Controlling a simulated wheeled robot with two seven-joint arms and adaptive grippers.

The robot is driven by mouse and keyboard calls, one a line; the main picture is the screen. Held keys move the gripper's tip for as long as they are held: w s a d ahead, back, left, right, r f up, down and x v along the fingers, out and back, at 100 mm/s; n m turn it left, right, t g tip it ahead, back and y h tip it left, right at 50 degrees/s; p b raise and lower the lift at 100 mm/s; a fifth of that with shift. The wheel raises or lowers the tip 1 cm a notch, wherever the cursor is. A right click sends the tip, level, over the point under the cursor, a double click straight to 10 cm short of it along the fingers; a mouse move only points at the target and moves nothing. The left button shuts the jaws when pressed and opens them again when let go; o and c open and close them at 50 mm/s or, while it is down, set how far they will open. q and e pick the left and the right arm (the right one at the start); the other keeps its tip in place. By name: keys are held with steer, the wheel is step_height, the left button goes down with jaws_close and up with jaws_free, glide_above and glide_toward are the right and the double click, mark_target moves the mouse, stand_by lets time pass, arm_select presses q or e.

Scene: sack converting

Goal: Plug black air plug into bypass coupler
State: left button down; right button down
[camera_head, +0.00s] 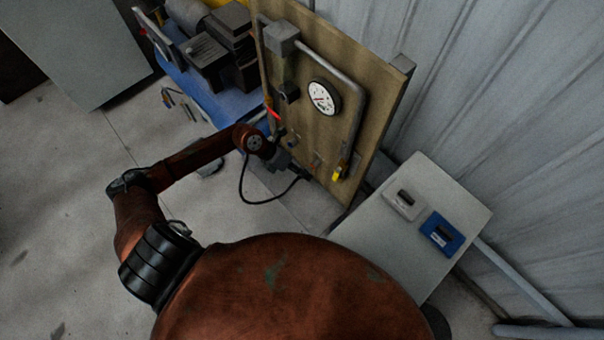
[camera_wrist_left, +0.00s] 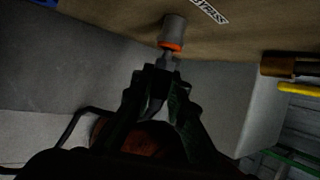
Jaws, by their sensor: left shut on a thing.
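The bypass coupler (camera_wrist_left: 174,28) is a grey cylinder with an orange ring at its lower end, mounted on the brown board beside a label reading BYPASS (camera_wrist_left: 209,11). My left gripper (camera_wrist_left: 166,76) is shut on the black air plug, whose body is mostly hidden between the dark fingers. The plug's grey metal tip (camera_wrist_left: 167,60) points at the coupler and meets the orange ring in the wrist view. I cannot tell whether it is inside. In the head view my left gripper (camera_head: 293,168) is at the board's lower part, small and dark. My right gripper is not in view.
A black hose (camera_head: 246,190) loops below my left gripper. The board (camera_head: 377,92) carries a white gauge (camera_head: 323,98), pipes, a red handle (camera_head: 272,113) and a yellow handle (camera_head: 337,175). A grey table (camera_head: 388,246) holds a white device (camera_head: 403,204) and a blue device (camera_head: 441,233).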

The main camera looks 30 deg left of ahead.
arm_select(q)
steer(key=shift+w+d, duration=0.15)
steer(key=shift+w, duration=0.45)
steer(key=c, duration=1.8)
jaws_free()
steer(key=v, duration=1.2)
steer(key=shift+s, duration=0.1)
